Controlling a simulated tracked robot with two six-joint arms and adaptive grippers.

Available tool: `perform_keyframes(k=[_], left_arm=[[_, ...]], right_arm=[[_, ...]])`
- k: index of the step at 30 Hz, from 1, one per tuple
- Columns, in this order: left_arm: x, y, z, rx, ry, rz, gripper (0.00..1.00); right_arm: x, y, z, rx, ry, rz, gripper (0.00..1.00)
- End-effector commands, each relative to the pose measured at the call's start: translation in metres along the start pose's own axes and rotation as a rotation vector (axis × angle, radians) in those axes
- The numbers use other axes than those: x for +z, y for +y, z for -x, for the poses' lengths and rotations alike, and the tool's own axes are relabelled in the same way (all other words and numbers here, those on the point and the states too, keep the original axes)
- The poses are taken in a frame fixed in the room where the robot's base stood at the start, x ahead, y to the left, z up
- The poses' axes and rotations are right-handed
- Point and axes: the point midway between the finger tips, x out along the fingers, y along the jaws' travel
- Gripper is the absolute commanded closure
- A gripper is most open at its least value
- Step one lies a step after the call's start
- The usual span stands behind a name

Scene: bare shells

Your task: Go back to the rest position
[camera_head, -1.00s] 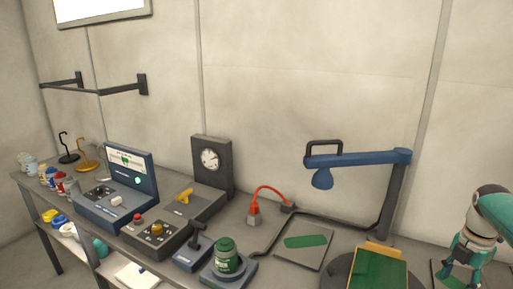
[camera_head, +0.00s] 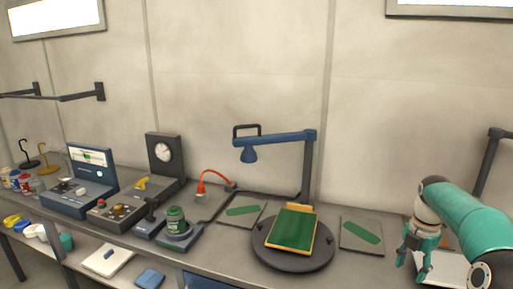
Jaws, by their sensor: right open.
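My right gripper (camera_head: 418,262) is at the right of the head view, at the end of my teal and white arm. It hangs over the right part of the workbench, fingers pointing down and apart, with nothing seen between them. A pale flat object lies just behind and beside it, partly hidden by the arm. My left gripper is not in view.
A round dark turntable (camera_head: 268,258) holds a green board (camera_head: 293,229). A blue lamp arm (camera_head: 285,137) stands behind it. Flat plates with green patches (camera_head: 362,234) lie either side. A green jar (camera_head: 176,220) and instrument boxes (camera_head: 77,196) fill the left.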

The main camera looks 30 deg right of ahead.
Motion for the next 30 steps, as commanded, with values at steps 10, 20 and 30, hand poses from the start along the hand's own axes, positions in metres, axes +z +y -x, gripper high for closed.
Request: perform_keyframes(k=[10, 20, 30], left_arm=[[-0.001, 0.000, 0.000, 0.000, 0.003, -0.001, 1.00], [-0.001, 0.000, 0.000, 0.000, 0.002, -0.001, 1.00], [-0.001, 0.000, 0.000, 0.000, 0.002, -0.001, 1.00]], right_arm=[[-0.067, 0.050, -0.043, -0.061, 0.095, 0.167, 0.49], [-0.191, 0.068, -0.142, -0.197, 0.261, 0.339, 0.49], [-0.395, -0.002, -0.282, -0.358, 0.334, -0.011, 0.49]])
